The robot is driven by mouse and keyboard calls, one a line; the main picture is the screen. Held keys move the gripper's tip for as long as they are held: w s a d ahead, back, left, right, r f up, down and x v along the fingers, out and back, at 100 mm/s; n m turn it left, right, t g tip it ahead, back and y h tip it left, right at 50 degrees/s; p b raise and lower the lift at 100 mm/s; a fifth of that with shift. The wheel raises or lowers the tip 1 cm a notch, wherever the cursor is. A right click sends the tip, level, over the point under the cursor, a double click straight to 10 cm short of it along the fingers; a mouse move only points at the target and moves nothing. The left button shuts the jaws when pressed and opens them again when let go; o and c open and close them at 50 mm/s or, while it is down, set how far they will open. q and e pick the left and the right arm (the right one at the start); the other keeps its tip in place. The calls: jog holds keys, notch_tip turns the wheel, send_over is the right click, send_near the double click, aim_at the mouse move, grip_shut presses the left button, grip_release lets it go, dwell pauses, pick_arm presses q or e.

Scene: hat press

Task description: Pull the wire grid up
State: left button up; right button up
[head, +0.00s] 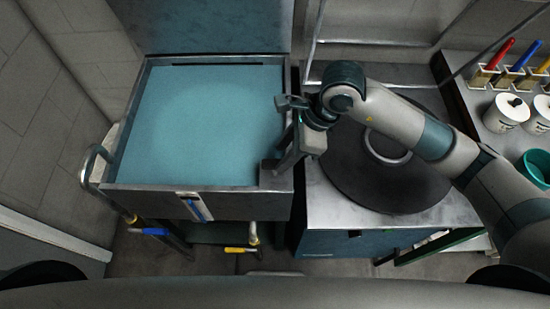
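I cannot make out a wire grid in the head view. A metal basin (247,206) with a flat teal surface (200,125) inside stands left of centre. Its raised lid or back panel (200,25) rises behind it. My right gripper (279,137) is at the basin's right rim, its two fingers spread wide apart with nothing seen between them. Whether the fingers touch the rim is not clear. My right arm comes in from the right and hides part of the dark round plate (395,185). My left gripper is out of view.
The dark plate lies on a metal-topped cabinet (325,205) right of the basin. Thin metal bars (313,45) stand behind it. At the right, a shelf holds white canisters (506,113), a teal cup (536,168) and coloured-handled tools (500,54). A curved metal handle (88,165) projects at the basin's left.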

aim_at(276, 162)
jog(key=shift+p+x, duration=0.65)
jog(key=shift+x, duration=2.25)
grip_shut()
